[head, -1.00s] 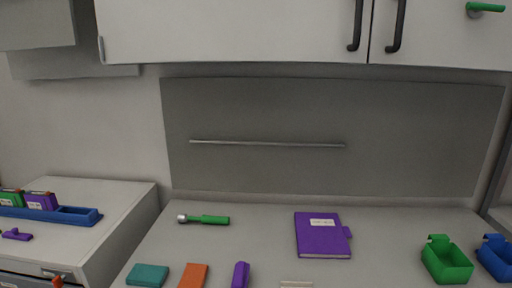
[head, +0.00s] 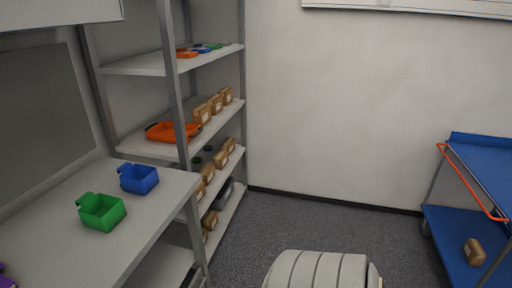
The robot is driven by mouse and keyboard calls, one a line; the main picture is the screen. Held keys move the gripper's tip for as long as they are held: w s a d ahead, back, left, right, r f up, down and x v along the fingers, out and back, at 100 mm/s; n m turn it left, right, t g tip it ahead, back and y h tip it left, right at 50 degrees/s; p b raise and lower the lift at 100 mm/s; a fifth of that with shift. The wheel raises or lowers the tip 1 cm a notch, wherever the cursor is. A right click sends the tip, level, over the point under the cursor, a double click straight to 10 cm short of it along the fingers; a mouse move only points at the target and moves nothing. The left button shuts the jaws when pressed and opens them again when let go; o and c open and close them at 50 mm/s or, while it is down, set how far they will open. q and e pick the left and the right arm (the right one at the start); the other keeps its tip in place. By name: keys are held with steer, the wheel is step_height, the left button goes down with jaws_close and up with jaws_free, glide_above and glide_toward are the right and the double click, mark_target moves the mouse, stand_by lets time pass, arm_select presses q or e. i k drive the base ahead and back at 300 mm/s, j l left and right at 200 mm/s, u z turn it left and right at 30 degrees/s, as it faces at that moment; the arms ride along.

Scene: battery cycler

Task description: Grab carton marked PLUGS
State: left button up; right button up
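Several small brown cartons with white labels stand on the grey shelf rack. Some stand on the middle shelf, such as one carton (head: 202,114) beside an orange tray. More stand on the shelf below, such as another carton (head: 221,160), and some lower still. One brown carton (head: 474,252) lies on the lower deck of a blue cart at the right. The label print is too small to read, so I cannot tell which is marked PLUGS. Neither gripper is in view.
A green bin (head: 102,212) and a blue bin (head: 139,179) sit on the workbench (head: 62,240) at left. An orange tray (head: 172,132) is on the rack (head: 146,65). The blue cart (head: 444,222) stands at right. Grey floor (head: 330,222) between is clear.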

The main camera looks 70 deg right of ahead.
mark_target(229, 145)
steer(key=z, duration=2)
steer(key=i+u, duration=0.2)
steer(key=u, duration=0.2)
steer(key=i+l+u, duration=0.15)
steer(key=u, duration=0.3)
steer(key=i+l+u, duration=0.1)
steer(key=i+l, duration=0.15)
steer(key=i+l+u, duration=0.25)
steer(key=i+l, duration=0.25)
steer(key=l, duration=0.2)
steer(key=i+l+u, duration=0.1)
steer(key=l, duration=0.3)
steer(key=i+l+u, duration=0.1)
steer(key=i+l, duration=0.2)
